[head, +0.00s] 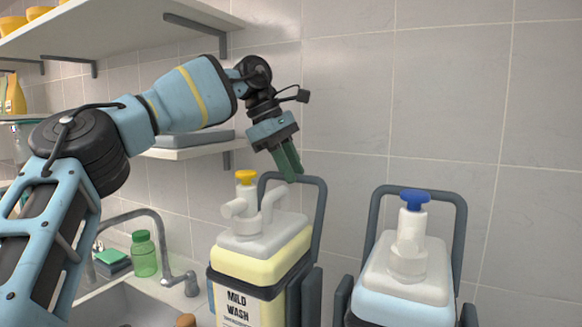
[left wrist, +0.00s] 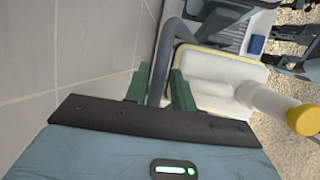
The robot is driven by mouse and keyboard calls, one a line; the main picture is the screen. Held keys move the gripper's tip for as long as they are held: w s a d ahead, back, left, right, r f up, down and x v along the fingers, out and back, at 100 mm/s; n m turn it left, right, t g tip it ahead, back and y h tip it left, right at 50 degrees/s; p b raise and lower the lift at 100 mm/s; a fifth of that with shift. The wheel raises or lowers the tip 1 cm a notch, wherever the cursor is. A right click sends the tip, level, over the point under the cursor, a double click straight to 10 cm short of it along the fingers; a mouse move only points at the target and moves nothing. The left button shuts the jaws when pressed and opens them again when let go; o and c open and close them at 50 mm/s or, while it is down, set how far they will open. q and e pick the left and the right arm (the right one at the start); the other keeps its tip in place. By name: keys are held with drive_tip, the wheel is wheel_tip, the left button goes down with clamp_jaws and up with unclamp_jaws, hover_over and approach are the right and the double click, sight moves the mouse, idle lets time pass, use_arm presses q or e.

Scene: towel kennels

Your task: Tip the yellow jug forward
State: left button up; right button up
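The yellow jug (head: 260,262) stands in a dark cradle with a grey hoop handle (head: 321,205) behind it. It has a white top, a yellow-capped pump and a label reading "MILD WASH". My left gripper (head: 290,172) is at the top bar of this hoop, pointing down. In the left wrist view the green fingers (left wrist: 160,84) lie close on both sides of the grey bar (left wrist: 165,62) and look shut on it. The jug's pump with its yellow cap (left wrist: 303,119) shows to the right there. My right gripper is not in view.
A second jug with a blue pump cap (head: 408,290) stands to the right in a like cradle. A sink, a tap (head: 165,250) and a green bottle (head: 143,254) are at the left. Shelves (head: 110,30) hang above my left arm; a tiled wall is behind.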

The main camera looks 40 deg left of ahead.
use_arm(q)
drive_tip(key=shift+f, duration=0.1)
clamp_jaws()
idle(0.4)
